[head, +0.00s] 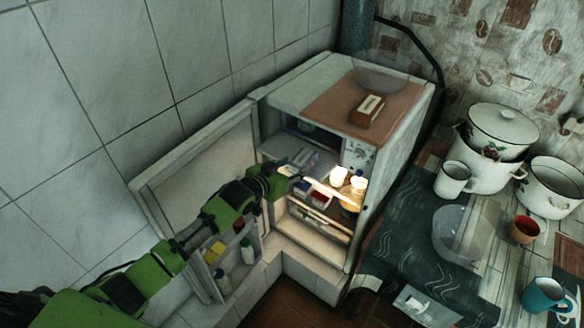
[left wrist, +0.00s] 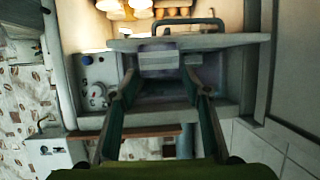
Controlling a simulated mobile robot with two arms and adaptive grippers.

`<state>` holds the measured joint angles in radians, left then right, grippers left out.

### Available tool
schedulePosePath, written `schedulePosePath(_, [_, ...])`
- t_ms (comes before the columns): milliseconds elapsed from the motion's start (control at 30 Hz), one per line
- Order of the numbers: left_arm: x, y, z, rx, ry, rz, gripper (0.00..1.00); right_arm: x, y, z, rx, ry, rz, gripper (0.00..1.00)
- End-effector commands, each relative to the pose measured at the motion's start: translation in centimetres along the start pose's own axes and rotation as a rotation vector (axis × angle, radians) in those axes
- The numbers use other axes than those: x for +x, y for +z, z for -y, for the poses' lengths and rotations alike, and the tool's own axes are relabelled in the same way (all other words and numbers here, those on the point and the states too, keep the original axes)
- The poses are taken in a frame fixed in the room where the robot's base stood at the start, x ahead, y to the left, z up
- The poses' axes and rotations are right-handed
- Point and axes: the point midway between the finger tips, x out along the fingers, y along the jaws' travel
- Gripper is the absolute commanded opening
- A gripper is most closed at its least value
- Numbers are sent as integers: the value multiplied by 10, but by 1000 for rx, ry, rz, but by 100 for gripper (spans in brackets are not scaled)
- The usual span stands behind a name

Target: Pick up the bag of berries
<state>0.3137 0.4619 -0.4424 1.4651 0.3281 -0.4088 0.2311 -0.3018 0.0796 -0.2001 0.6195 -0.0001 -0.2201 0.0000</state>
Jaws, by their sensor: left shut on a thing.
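My left gripper (head: 286,174) reaches into the open fridge (head: 388,165), at the upper compartment. My right gripper is not in view.
The open fridge door (head: 205,165) stands left of my arm, with bottles on its shelves. A lit shelf with eggs (head: 339,175) lies just beside the gripper. A tissue box (head: 367,110) is on top. Pots (head: 488,160) and mugs stand on the table at right.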

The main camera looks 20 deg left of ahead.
Motion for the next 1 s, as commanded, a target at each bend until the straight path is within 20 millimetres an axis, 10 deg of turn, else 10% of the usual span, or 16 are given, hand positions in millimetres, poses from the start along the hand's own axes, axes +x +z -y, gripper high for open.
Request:
schedulePosePath(33, [0,1,0,0,0,2,16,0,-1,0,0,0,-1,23])
schedulePosePath(67, [0,1,0,0,0,2,49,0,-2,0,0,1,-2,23])
schedulePosePath(133, [0,1,0,0,0,2,64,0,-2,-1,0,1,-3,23])
schedulePosePath(567, [-4,1,0,0,0,2,64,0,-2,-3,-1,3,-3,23])
schedulePosePath(1000, [-72,2,0,2,1,3,64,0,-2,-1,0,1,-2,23])
